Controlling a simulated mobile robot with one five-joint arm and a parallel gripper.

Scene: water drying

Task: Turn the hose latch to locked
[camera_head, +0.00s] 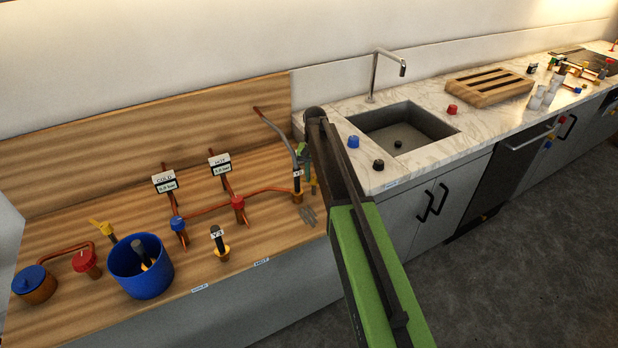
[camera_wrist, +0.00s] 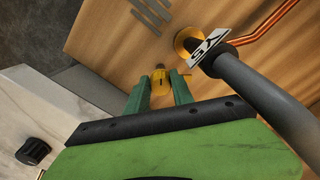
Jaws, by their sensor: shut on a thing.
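My gripper (camera_wrist: 160,84) points down at the wooden counter, its two green fingers on either side of a small yellow latch (camera_wrist: 161,78) with a dark mark and a dark tip. It is shut on the latch. Beside it, a grey hose (camera_wrist: 245,85) with a white label rises from a round yellow fitting (camera_wrist: 188,42). In the head view the grey hose (camera_head: 282,137) curves down from the wooden backboard to its labelled end, just left of my gripper (camera_head: 305,172). My arm and the fingers partly hide the latch there, so its exact angle is hard to tell.
A grey fork-like piece (camera_head: 308,216) lies near the hose. Copper pipes with a blue valve (camera_head: 179,225) and a red valve (camera_head: 238,203) run to the left. A blue bucket (camera_head: 140,268) stands farther left. The marble counter with a sink (camera_head: 398,140) is on the right.

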